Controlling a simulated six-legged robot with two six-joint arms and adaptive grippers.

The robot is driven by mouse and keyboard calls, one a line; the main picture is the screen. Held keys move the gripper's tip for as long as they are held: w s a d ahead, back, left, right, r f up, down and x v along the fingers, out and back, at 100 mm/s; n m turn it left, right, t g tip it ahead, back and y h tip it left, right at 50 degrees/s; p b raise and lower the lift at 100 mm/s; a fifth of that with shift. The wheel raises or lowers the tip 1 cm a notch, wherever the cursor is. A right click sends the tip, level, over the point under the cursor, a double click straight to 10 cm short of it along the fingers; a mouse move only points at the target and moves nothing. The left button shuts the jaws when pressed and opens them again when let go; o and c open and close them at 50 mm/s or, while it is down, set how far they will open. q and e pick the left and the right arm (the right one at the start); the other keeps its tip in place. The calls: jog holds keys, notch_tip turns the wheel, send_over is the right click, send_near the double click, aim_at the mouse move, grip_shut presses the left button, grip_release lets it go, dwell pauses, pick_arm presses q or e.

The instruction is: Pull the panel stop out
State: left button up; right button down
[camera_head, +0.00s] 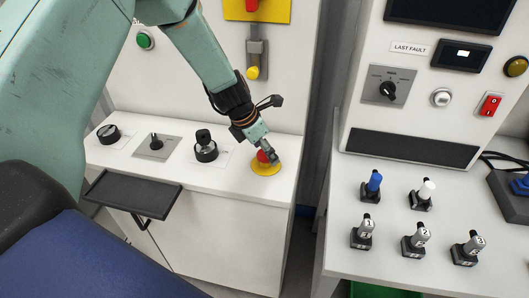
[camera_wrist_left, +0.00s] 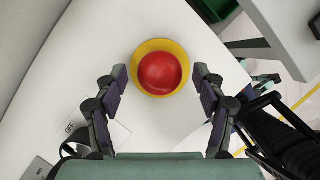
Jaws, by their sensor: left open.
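The panel stop is a red mushroom button (camera_head: 263,157) on a yellow round base (camera_head: 266,169), on the white ledge of the left cabinet in the head view. In the left wrist view the red button (camera_wrist_left: 160,73) sits in its yellow ring (camera_wrist_left: 160,45), ahead of and between the fingertips. My left gripper (camera_head: 270,156) is above the button and hides part of it in the head view. In the left wrist view the left gripper (camera_wrist_left: 158,76) is open, one finger on each side of the button, with gaps visible.
On the same ledge are a black knob (camera_head: 205,147), a small lever switch (camera_head: 156,143) and another knob (camera_head: 109,133). A black tray (camera_head: 133,194) juts from the cabinet front. The right console (camera_head: 340,240) holds several toggle levers, beyond a gap.

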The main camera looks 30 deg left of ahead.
pick_arm(q)
jog(key=shift+s+r, duration=0.1)
jog(key=shift+s, duration=0.05)
jog(key=shift+w, duration=0.3)
jog(key=c, duration=0.4)
jog(key=shift+s, duration=0.2)
jog(key=c, duration=0.5)
grip_shut()
